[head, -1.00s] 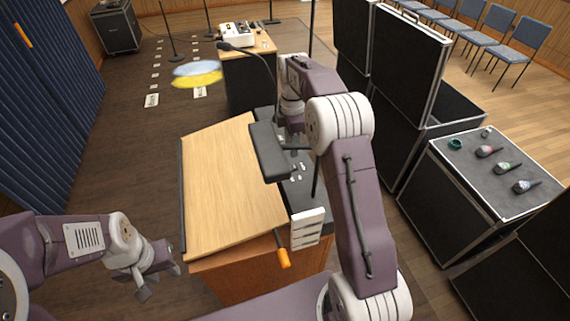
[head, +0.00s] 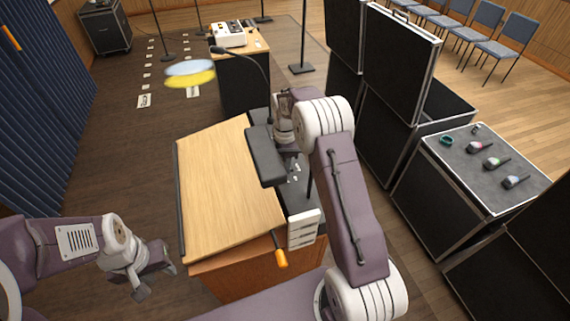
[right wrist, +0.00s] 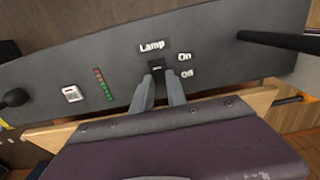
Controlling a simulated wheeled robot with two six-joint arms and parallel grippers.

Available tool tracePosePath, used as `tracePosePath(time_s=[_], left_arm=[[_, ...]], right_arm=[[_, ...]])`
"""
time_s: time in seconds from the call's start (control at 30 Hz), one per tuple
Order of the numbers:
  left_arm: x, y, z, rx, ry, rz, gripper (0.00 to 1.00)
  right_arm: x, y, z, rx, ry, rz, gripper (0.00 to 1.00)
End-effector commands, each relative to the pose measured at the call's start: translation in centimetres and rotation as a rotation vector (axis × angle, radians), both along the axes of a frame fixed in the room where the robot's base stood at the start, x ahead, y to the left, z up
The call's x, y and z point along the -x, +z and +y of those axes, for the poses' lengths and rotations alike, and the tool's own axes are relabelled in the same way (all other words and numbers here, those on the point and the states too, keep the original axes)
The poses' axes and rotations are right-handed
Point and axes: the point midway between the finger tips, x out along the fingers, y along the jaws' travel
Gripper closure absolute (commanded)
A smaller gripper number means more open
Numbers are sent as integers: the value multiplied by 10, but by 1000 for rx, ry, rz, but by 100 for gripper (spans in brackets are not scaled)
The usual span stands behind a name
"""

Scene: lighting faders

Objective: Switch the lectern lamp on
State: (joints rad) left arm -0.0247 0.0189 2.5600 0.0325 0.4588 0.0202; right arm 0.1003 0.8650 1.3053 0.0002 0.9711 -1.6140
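The lamp switch (right wrist: 157,67) is a small black switch on the lectern's dark panel (right wrist: 215,50), labelled "Lamp", with "On" above "Off" at its right. My right gripper (right wrist: 160,76) has its two fingertips at the switch's lower edge, with a narrow gap between them. Contact cannot be told. The lectern (head: 225,185) has a sloped wooden top. A dark box-shaped piece (head: 265,158) above its right edge may be the lamp head; no glow shows. My left gripper (head: 153,282) is open and empty, left of the lectern.
A thin black gooseneck (head: 257,68) rises from the lectern's far edge. An orange-handled piece (head: 281,258) and a white panel (head: 303,229) are at its near right corner. Black cases (head: 440,195) stand to the right. A red-green level strip (right wrist: 103,84) is on the panel.

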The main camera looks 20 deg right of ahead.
Motion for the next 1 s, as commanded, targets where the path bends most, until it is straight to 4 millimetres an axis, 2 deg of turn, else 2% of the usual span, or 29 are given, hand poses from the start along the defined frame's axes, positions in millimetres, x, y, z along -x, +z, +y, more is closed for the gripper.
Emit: tracePosePath(time_s=[0.17, 0.43, 0.73, 0.77, 0.83, 1.0], left_arm=[[0, 1, 0, 0, 0, 0, 64], [0, -3, 0, 0, 0, 0, 64], [0, -3, 0, 0, 0, 0, 64], [0, -3, 0, 0, 0, 0, 64], [0, -3, 0, 0, 0, 0, 64], [0, -3, 0, 0, 0, 0, 64]], right_arm=[[0, 1, -2, -22, -4, 1, 100], [0, -1, -9, -241, -5, -12, 100], [0, 1, -8, -260, 0, -15, 100], [0, 1, -8, -260, 0, -15, 79], [0, 2, -8, -260, 0, -15, 60], [0, 2, -8, -259, 0, -15, 60]])
